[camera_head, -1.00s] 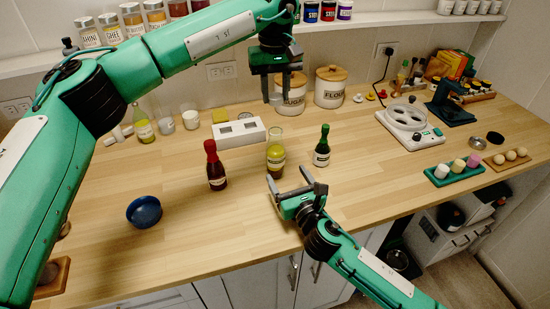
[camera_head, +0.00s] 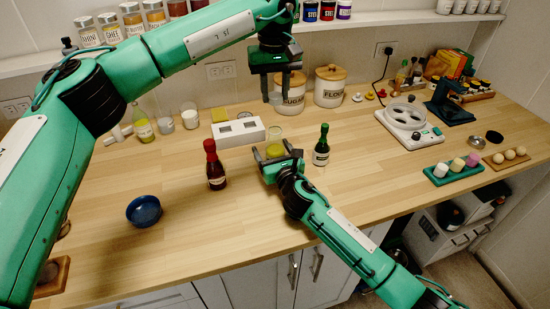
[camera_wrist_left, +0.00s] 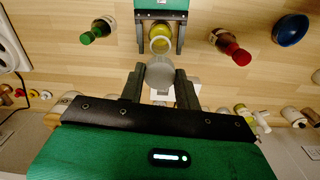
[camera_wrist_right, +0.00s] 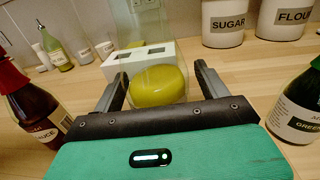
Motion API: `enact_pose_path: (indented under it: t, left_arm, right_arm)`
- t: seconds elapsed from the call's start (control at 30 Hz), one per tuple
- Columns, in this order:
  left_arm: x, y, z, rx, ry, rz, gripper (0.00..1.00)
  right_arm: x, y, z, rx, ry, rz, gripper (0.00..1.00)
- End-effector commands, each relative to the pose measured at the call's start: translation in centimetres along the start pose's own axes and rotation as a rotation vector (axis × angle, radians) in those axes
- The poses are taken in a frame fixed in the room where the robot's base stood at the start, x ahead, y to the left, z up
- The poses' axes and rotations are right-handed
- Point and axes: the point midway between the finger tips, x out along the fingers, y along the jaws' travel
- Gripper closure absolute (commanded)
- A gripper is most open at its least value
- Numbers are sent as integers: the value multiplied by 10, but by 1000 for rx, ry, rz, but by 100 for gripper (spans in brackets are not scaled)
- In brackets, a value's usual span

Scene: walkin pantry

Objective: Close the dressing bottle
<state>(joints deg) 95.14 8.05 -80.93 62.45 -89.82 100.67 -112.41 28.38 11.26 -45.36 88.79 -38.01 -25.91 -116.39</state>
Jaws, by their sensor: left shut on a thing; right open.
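The dressing bottle (camera_head: 274,150) is clear with yellow-green dressing inside and stands upright on the counter. The left wrist view looks down on its round open mouth (camera_wrist_left: 160,44). My right gripper (camera_head: 272,156) is open, with its fingers on either side of the bottle; the right wrist view shows the yellow dressing bottle (camera_wrist_right: 157,88) between them. My left gripper (camera_head: 277,98) is above and behind the bottle, pointing down. In the left wrist view it is shut on a pale grey round stopper (camera_wrist_left: 159,74), which is apart from the bottle.
A red sauce bottle (camera_head: 215,168) stands left of the dressing bottle and a green bottle (camera_head: 321,150) right of it. A white box with slots (camera_head: 238,131) is behind. A blue bowl (camera_head: 144,211) sits front left. The front counter is clear.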

Motion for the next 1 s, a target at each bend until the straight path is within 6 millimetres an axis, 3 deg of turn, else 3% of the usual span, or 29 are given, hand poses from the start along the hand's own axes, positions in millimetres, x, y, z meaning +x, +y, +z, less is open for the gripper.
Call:
enact_pose_path:
  t: [0.13,0.47,0.63,0.9,1.0]
  left_arm:
    - [0,0,0,0,0,0,88]
    - [0,0,0,0,0,0,88]
    - [7,0,0,0,-1,-2,88]
    - [44,-1,1,0,0,-7,88]
    - [50,-1,1,0,2,-6,88]
  right_arm:
    - [0,0,0,0,0,0,24]
    - [0,0,0,0,0,0,89]
    - [0,0,0,0,0,0,91]
    - [0,0,0,0,0,0,91]
    - [0,0,0,0,0,0,91]
